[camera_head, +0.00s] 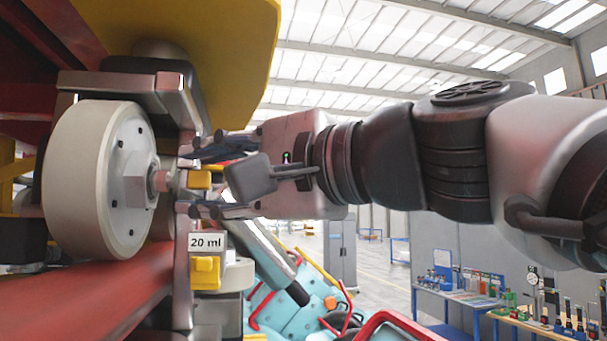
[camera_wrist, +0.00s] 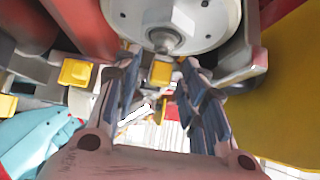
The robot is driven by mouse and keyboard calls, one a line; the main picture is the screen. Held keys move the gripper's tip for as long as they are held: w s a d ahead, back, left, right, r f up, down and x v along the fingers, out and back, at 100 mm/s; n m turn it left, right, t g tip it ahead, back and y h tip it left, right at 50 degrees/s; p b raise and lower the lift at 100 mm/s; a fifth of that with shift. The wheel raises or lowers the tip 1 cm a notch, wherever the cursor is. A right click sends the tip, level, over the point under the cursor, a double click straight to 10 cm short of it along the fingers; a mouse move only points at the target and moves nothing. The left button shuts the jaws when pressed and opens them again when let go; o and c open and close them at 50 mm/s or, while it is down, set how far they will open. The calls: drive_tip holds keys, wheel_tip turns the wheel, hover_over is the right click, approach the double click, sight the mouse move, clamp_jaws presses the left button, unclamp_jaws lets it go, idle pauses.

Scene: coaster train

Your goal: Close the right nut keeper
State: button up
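A large pale wheel (camera_head: 95,180) with a hex nut (camera_head: 139,180) at its hub fills the left of the head view. The wheel also shows at the top of the wrist view (camera_wrist: 200,15). A small yellow keeper piece (camera_head: 199,179) sits just right of the nut's threaded end. It also shows in the wrist view (camera_wrist: 160,74), between my fingertips. A second yellow piece (camera_head: 205,272) is lower, under a "20 ml" label; which is the right nut keeper is not marked. My gripper (camera_head: 193,181) is open, fingers above and below the first yellow piece, with gaps visible in the wrist view.
A red beam (camera_head: 90,300) runs below the wheel, and a grey metal bracket (camera_head: 130,82) and yellow panel (camera_head: 215,50) are above it. The teal seat part (camera_head: 300,290) lies below my gripper. Blue workbenches (camera_head: 470,300) stand far off at right.

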drive_tip(key=v, duration=1)
drive_tip(key=shift+s+d, duration=0.1)
idle(0.3)
